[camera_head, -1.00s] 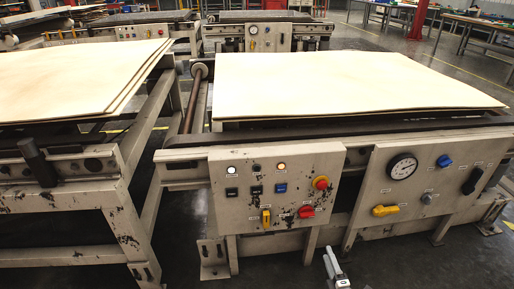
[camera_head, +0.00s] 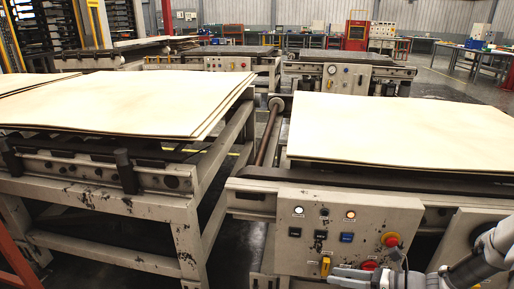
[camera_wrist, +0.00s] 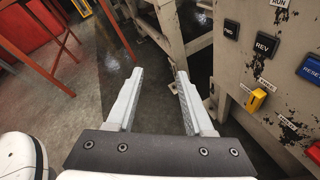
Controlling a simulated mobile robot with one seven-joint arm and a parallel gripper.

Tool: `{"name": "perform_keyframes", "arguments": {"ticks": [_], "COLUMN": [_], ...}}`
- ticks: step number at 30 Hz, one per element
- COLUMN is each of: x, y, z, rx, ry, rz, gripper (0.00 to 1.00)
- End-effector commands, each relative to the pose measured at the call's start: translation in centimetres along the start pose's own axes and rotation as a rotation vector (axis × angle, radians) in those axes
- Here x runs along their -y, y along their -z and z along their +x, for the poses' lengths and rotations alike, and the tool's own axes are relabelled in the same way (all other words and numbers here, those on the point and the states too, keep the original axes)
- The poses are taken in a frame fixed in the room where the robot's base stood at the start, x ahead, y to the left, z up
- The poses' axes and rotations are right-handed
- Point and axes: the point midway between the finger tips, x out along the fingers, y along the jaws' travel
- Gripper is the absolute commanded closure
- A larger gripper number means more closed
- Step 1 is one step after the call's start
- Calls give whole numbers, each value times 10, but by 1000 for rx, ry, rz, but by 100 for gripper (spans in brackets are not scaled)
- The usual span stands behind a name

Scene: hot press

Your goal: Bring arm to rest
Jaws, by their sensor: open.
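My gripper (camera_wrist: 155,95) is in the lower middle of the wrist view. Its two grey fingers are spread apart with nothing between them, and the floor shows through the gap. In the head view my gripper (camera_head: 345,274) shows at the bottom right, in front of the lower part of the control panel (camera_head: 300,250). The panel also shows at the right of the wrist view (camera_wrist: 270,75), to the right of the fingers. I cannot tell from these views whether any finger touches it.
A yellow switch (camera_wrist: 256,101) sits on the panel close to the right finger. The press beside it bears pale boards (camera_head: 410,130), and another stack of boards (camera_head: 130,105) lies on the left table. Orange-red rails (camera_wrist: 45,40) stand at left. Dark floor between is clear.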

Motion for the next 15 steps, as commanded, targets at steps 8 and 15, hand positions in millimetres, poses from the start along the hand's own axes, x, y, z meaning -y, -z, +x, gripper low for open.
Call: {"name": "perform_keyframes", "arguments": {"ticks": [8, 15], "x": [-70, -123], "y": [-40, -66], "z": [10, 6], "rx": [-335, -585], "ry": [-195, -359], "rz": [-445, -832], "gripper": [48, 48]}}
